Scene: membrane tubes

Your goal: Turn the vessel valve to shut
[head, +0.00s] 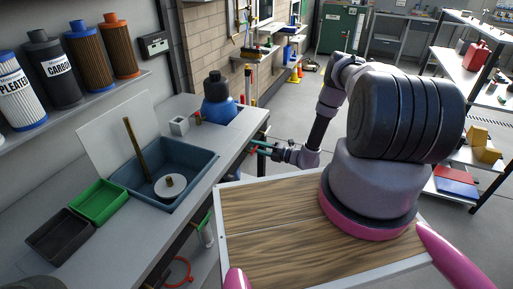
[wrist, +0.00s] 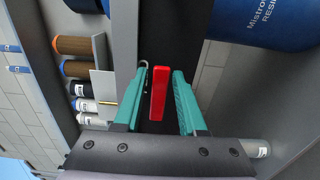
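A red lever handle (wrist: 159,92), which looks like the vessel valve's handle, stands between the two teal fingers of my gripper (wrist: 161,72) in the wrist view. Dark gaps show on both sides of the handle, so the fingers look open around it and not closed on it. The blue vessel (wrist: 265,20) with white lettering fills the top right of that view. In the head view my gripper (head: 262,147) reaches left to the bench edge, and the blue vessel (head: 220,106) with a dark cap stands beyond it. The valve body is mostly hidden.
The bench holds a blue-grey sink (head: 190,190), a green tray (head: 98,202) and a dark tray (head: 58,236). Filter cartridges (head: 88,57) stand on a shelf above. A shelving rack (head: 470,55) stands at the right. Open floor lies beyond my arm.

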